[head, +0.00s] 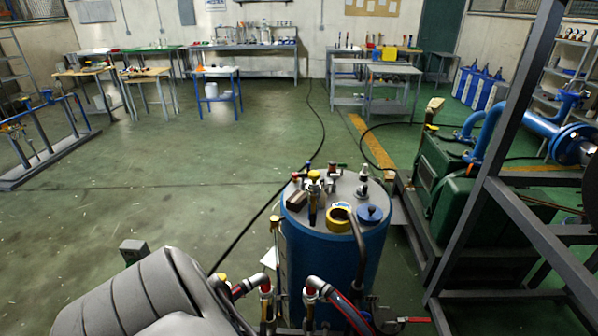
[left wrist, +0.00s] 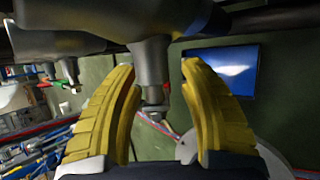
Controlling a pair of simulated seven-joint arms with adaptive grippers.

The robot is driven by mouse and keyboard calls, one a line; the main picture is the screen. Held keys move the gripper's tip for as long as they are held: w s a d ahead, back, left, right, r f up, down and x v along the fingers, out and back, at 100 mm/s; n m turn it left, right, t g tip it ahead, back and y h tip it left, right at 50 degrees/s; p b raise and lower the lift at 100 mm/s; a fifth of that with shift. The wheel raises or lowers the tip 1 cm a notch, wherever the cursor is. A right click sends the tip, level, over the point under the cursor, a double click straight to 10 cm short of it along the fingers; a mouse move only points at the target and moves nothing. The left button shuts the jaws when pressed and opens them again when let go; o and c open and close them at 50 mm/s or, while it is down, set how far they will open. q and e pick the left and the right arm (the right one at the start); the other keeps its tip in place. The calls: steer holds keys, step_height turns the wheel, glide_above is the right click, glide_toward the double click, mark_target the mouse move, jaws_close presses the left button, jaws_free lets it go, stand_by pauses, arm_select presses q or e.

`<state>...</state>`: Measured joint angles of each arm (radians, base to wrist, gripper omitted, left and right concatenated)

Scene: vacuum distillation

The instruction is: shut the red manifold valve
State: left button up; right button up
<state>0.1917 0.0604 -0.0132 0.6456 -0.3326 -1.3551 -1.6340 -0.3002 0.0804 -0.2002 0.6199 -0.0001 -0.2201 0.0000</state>
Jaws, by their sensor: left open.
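My left gripper (left wrist: 160,78) shows in the left wrist view with its two yellow ribbed fingers apart. A grey metal fitting (left wrist: 152,62) hangs down between the fingers, with a small stem at its lower end; I cannot tell whether a finger touches it. A bit of red shows just behind the stem, but I cannot tell what it belongs to. In the head view a red lever handle (head: 415,320) sticks out low at the right of the blue tank (head: 335,262). I cannot tell for sure which red part is the manifold valve. My right gripper is not in view.
The tank's grey lid (head: 345,184) carries several small valves and fittings. Red and blue hoses and pipe elbows (head: 315,284) crowd its front. A dark steel frame (head: 515,215) and a green machine (head: 455,195) stand at the right. Open floor lies to the left.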

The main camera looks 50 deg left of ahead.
arm_select(q)
jaws_close()
steer(key=shift+r+g, duration=0.1)
steer(key=shift+g, duration=0.2)
stand_by(0.5)
steer(key=shift+s+a+r+y, duration=0.1)
steer(key=shift+a+r+y, duration=0.05)
steer(key=shift+y, duration=0.25)
steer(key=shift+o, duration=0.3)
jaws_free()
steer(key=shift+r, duration=0.1)
steer(key=v, duration=1.2)
